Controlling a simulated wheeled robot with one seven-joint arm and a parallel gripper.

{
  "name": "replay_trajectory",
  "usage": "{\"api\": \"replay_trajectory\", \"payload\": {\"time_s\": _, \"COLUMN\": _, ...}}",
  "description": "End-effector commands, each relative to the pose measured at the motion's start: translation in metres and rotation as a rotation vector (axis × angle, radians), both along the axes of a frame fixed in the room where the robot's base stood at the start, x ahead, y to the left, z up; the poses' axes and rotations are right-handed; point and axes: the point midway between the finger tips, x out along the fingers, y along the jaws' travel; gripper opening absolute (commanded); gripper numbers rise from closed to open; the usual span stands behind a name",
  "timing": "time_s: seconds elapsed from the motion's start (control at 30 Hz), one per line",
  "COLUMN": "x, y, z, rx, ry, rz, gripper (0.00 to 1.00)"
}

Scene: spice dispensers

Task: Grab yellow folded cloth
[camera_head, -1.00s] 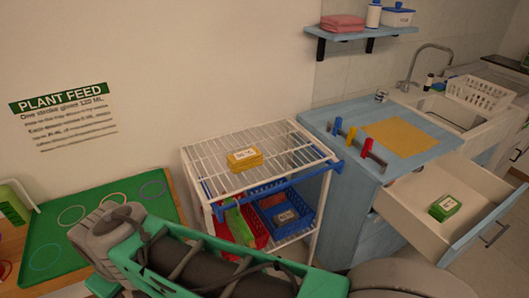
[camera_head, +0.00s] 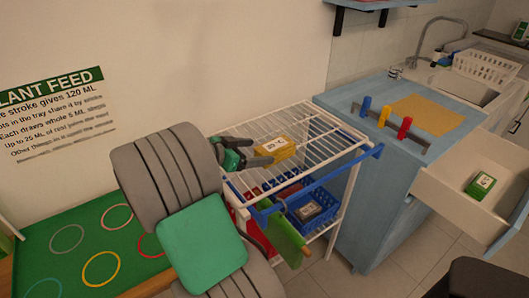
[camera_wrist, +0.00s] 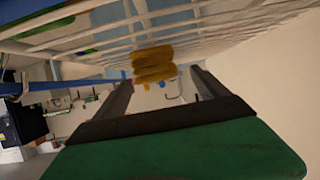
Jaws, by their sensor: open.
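The yellow folded cloth (camera_head: 280,151) lies on the top wire shelf of the white cart (camera_head: 325,150), with a white label on its upper face. My gripper (camera_head: 261,151) is open and empty just left of the cloth, its fingers pointing toward it. In the wrist view the layered cloth (camera_wrist: 153,66) shows ahead, between the lines of the two spread fingers (camera_wrist: 163,80). It appears beyond the fingertips; I cannot tell whether they touch it.
Blue baskets (camera_head: 313,207) and a green item (camera_head: 288,241) are below the top shelf. A blue rail (camera_head: 318,180) runs along the cart's front. At right stand a blue cabinet (camera_head: 385,185) with a flat yellow mat (camera_head: 428,111) and an open drawer (camera_head: 455,200) holding a green pack (camera_head: 480,184).

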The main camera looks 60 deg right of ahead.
Motion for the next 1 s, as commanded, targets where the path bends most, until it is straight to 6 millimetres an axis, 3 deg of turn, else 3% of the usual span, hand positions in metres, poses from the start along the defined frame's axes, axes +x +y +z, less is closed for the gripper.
{"api": "replay_trajectory", "payload": {"time_s": 0.43, "x": -0.035, "y": -0.06, "z": -0.024, "rx": -0.003, "ry": 0.001, "rz": -0.016, "gripper": 0.84}}
{"api": "replay_trajectory", "payload": {"time_s": 0.7, "x": -0.034, "y": -0.064, "z": -0.027, "rx": -0.002, "ry": 0.0, "rz": -0.008, "gripper": 0.84}}
{"api": "replay_trajectory", "payload": {"time_s": 1.0, "x": -0.034, "y": -0.064, "z": -0.027, "rx": -0.002, "ry": 0.001, "rz": -0.008, "gripper": 0.59}}
